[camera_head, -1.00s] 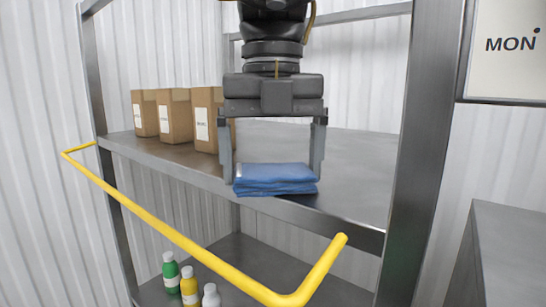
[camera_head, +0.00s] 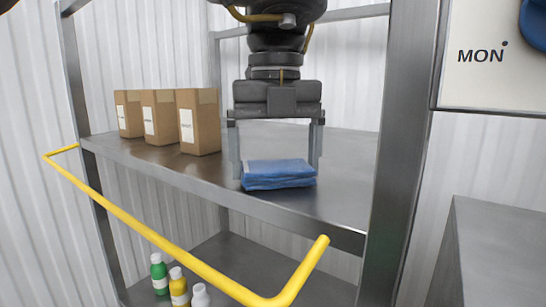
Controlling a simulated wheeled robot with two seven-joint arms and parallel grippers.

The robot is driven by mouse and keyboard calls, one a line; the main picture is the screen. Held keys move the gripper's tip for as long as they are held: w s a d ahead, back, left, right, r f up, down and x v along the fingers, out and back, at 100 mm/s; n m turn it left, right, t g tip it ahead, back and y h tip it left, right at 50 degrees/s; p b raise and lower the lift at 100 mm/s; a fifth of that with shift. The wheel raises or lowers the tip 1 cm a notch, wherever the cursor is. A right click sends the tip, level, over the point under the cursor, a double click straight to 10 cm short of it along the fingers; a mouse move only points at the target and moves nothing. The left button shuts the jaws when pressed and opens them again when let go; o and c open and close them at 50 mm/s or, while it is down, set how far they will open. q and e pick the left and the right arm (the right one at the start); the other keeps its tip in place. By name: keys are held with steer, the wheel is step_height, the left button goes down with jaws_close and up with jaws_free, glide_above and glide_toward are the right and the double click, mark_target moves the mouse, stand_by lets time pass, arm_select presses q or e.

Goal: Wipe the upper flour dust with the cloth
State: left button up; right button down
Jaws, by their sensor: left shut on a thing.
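A folded blue cloth (camera_head: 278,173) is at the front of the upper metal shelf (camera_head: 345,190), right of the boxes. My left gripper (camera_head: 277,172) points down with its two fingers at the cloth's left and right sides, shut on it. I cannot tell whether the cloth touches the shelf. No flour dust can be made out on the upper shelf. My right gripper is not in view.
Several cardboard boxes (camera_head: 199,122) stand on the upper shelf's left part. A yellow rail (camera_head: 155,237) runs in front of the shelf. Green (camera_head: 159,274), yellow (camera_head: 178,287) and white (camera_head: 200,296) bottles stand low down. A grey post (camera_head: 400,150) rises at right.

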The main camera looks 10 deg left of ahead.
mark_target(289, 158)
arm_select(q)
steer(key=shift+w+d+f, duration=0.1)
steer(key=shift+w+d, duration=0.1)
steer(key=shift+w, duration=0.35)
steer(key=shift+w+d+f, duration=0.1)
steer(key=shift+w+d, duration=0.05)
steer(key=shift+w, duration=0.4)
steer(key=shift+w+d, duration=0.35)
steer(key=shift+w, duration=0.25)
steer(key=shift+s, duration=0.15)
steer(key=shift+s+a, duration=0.25)
steer(key=shift+s, duration=0.35)
steer(key=shift+s+a+r+b, duration=0.1)
steer(key=shift+s+a+b, duration=0.15)
steer(key=shift+s, duration=0.35)
steer(key=shift+s+a+r+b, duration=0.1)
steer(key=shift+s+a, duration=0.2)
steer(key=shift+s, duration=0.3)
steer(key=shift+f, duration=0.1)
